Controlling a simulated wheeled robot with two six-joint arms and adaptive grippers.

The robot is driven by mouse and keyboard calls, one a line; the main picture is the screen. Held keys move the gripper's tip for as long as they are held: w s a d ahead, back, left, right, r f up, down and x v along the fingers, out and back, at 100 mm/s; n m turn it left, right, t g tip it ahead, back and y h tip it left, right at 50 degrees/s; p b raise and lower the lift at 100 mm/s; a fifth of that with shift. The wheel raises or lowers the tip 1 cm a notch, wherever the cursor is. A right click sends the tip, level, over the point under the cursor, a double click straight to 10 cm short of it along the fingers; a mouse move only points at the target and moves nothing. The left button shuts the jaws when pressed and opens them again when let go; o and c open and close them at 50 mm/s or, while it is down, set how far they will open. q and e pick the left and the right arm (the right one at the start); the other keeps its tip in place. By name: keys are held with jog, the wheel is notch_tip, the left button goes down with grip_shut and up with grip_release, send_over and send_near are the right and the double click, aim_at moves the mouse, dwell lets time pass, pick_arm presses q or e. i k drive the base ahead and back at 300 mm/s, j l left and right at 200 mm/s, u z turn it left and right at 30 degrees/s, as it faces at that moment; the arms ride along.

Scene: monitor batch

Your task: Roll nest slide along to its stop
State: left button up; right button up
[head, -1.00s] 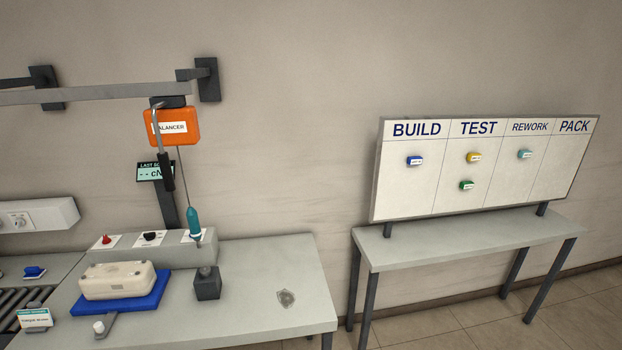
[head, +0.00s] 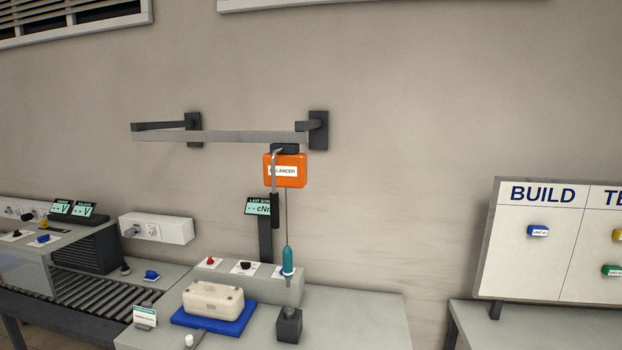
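A blue nest plate (head: 243,322) lies on the grey bench top with a cream-coloured housing (head: 213,299) sitting on it. A small white knob (head: 189,341) on a grey bar shows at the front left of the plate, near the lower picture edge. I cannot make out a stop for the nest, and the front of the bench is cut off. Neither of my grippers is in view.
An orange balancer (head: 285,175) hangs from a grey rail (head: 220,137), with a teal driver (head: 288,261) hanging over a dark block (head: 289,326). A control box (head: 280,287) stands behind the nest. A roller conveyor (head: 95,291) is at left, a board (head: 557,250) at right.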

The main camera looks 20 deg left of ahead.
aim_at(203, 325)
jog(key=u, duration=1.55)
